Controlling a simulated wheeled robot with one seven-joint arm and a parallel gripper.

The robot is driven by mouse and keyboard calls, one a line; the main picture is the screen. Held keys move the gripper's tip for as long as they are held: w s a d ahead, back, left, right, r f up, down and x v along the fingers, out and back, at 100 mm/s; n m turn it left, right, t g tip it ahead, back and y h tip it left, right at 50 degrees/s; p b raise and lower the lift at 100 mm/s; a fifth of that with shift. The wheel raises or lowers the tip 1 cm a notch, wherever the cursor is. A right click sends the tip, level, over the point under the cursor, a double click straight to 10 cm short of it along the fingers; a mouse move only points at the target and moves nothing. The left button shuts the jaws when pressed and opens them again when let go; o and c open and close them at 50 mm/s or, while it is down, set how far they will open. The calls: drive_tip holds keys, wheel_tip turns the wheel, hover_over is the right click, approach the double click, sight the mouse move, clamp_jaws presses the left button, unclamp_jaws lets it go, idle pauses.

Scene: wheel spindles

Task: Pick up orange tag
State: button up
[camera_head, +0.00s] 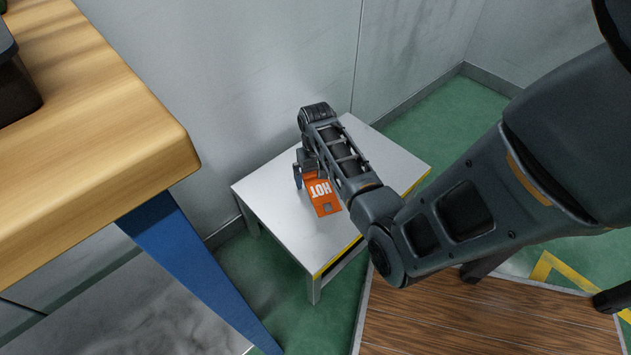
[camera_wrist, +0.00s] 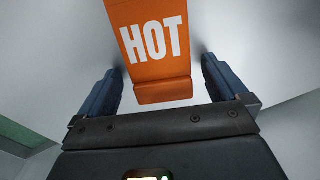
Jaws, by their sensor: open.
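The orange tag (camera_head: 325,202), marked HOT in white, lies on the small grey table (camera_head: 278,190). In the head view its upper end is partly covered by my gripper (camera_head: 305,178). In the wrist view the tag (camera_wrist: 150,62) runs from the top edge down between the two fingers of my gripper (camera_wrist: 160,85). The fingers are open, one on each side, with a gap between each finger and the tag. I cannot tell how far above the table top the fingertips are.
A wooden workbench (camera_head: 80,130) with a blue leg (camera_head: 190,262) stands on the left, with a dark item (camera_head: 14,88) on it. Grey wall panels (camera_head: 250,70) rise behind the small table. Green floor (camera_head: 430,130) shows on its right. The table top around the tag is bare.

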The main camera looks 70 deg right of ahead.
drive_tip(key=c, duration=1.2)
drive_tip(key=shift+r, duration=0.15)
drive_tip(key=shift+r+p, duration=0.45)
drive_tip(key=shift+r, duration=0.15)
drive_tip(key=r, duration=0.1)
drive_tip(key=r+p, duration=0.2)
drive_tip(key=shift+s+d+r, duration=0.25)
drive_tip(key=shift+s+r, duration=0.05)
drive_tip(key=shift+s, duration=0.1)
drive_tip(key=s+d+r+p, duration=0.1)
drive_tip(key=s+r, duration=0.1)
drive_tip(key=s, duration=0.1)
drive_tip(key=s+d+r+p, duration=0.1)
drive_tip(key=s+d+r, duration=0.1)
drive_tip(key=s, duration=0.1)
drive_tip(key=s+d+r+p, duration=0.1)
drive_tip(key=s+r, duration=0.1)
drive_tip(key=s, duration=0.1)
drive_tip(key=shift+s+d, duration=0.35)
